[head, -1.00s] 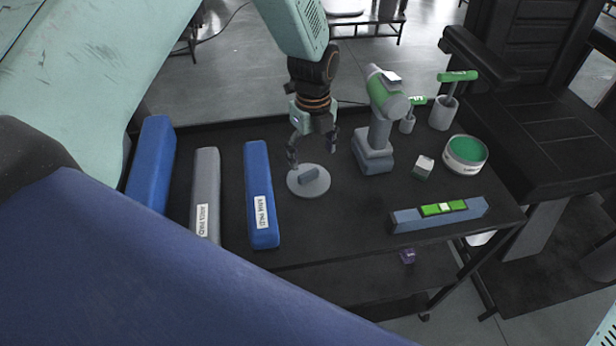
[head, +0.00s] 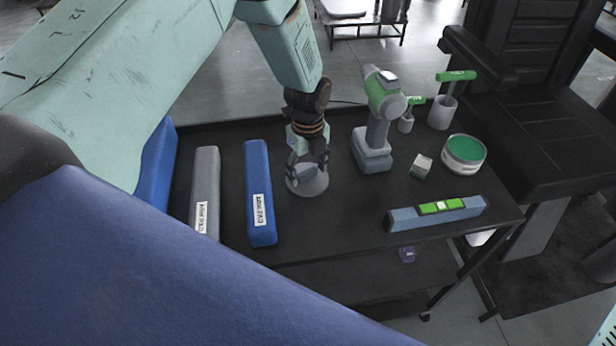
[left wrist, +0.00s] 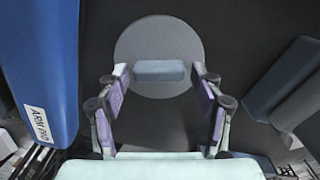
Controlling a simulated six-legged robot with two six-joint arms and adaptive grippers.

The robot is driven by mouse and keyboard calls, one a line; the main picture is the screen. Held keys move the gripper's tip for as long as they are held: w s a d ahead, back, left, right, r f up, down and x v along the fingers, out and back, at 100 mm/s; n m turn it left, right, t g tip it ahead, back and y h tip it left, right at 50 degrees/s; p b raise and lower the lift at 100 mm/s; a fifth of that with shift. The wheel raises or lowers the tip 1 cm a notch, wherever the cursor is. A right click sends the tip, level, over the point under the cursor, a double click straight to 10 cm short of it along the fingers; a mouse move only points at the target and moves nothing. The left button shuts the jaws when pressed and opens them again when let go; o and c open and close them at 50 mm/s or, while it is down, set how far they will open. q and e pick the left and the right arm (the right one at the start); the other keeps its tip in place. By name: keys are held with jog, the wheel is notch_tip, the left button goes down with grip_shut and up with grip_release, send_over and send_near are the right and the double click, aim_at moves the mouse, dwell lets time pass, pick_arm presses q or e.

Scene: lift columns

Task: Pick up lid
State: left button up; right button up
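The lid (head: 308,186) is a round grey disc with a blue-grey block handle, lying flat on the dark table. It also shows in the left wrist view (left wrist: 158,35), with its handle (left wrist: 160,71) crosswise near the fingertips. My left gripper (head: 306,168) is low over the lid. In the left wrist view my left gripper (left wrist: 160,77) is open, one finger at each end of the handle, with small gaps visible. In the head view the fingers partly cover the lid. My right gripper is not in view.
A blue arm pad (head: 259,195) and a grey pad (head: 205,190) lie left of the lid. A green-grey drill (head: 377,125) stands close on the right. Further right are a small box (head: 421,167), a green-topped tin (head: 464,154) and a spirit level (head: 437,214).

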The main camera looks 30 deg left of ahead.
pick_arm(q)
jog(key=shift+w+a+f, duration=0.1)
jog(key=shift+a, duration=0.1)
jog(key=shift+c, duration=1.4)
jog(key=shift+d, duration=0.2)
jog(key=c, duration=0.6)
jog(key=shift+a, duration=0.1)
jog(key=shift+c, duration=0.4)
